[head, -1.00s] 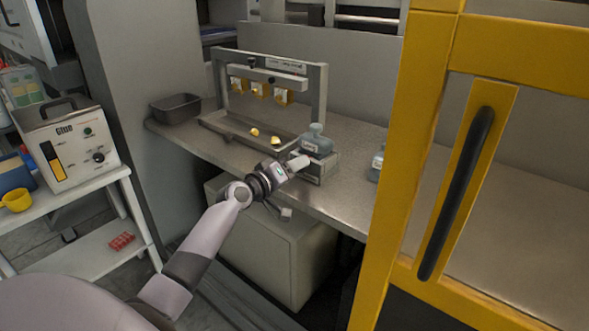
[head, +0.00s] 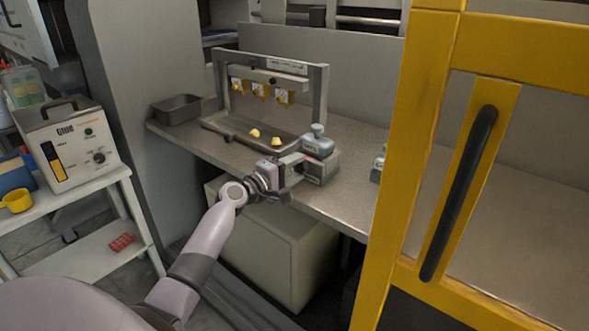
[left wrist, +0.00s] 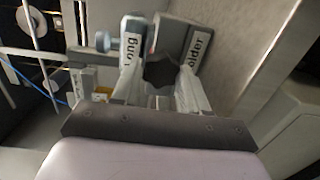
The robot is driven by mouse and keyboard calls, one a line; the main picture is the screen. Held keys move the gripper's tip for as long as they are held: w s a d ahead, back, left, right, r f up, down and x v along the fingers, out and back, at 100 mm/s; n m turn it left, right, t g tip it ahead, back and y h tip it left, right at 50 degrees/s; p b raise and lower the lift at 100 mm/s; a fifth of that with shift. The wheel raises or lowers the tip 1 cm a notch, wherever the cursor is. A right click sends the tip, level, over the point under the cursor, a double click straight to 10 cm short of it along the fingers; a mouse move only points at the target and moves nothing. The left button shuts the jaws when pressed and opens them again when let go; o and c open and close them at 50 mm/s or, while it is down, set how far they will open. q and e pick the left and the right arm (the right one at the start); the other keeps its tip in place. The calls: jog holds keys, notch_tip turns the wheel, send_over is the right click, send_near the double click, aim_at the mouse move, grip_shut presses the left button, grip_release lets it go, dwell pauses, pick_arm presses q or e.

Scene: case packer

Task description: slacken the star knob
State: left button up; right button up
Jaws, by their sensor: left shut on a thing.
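The black star knob (left wrist: 160,68) shows in the left wrist view, between the two fingers of my left gripper (left wrist: 163,88). The gripper is shut on it. Behind the knob is a grey block with a label ending in "older" (left wrist: 192,48), beside a piece labelled "Long" (left wrist: 132,45). In the head view my left gripper (head: 293,166) is at the left side of the grey holder (head: 321,168) on the bench's front edge. A grey-blue bottle-shaped piece (head: 317,146) sits on top of this holder. The knob is hidden there. My right gripper is not in view.
A frame (head: 320,95) with several yellow cups stands behind a tray (head: 212,124) holding two yellow pieces. A dark bin (head: 176,109) is at the bench's left end. A yellow door frame (head: 390,190) stands to the right. A glue unit (head: 70,150) is on a white cart.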

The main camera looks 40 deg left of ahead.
pick_arm(q)
jog(key=shift+n, duration=0.3)
jog(key=o, duration=1.1)
jog(key=shift+c, duration=0.2)
jog(key=s+a, duration=0.1)
jog(key=s, duration=0.6)
jog(key=shift+r, duration=0.2)
jog(key=shift+f, duration=0.1)
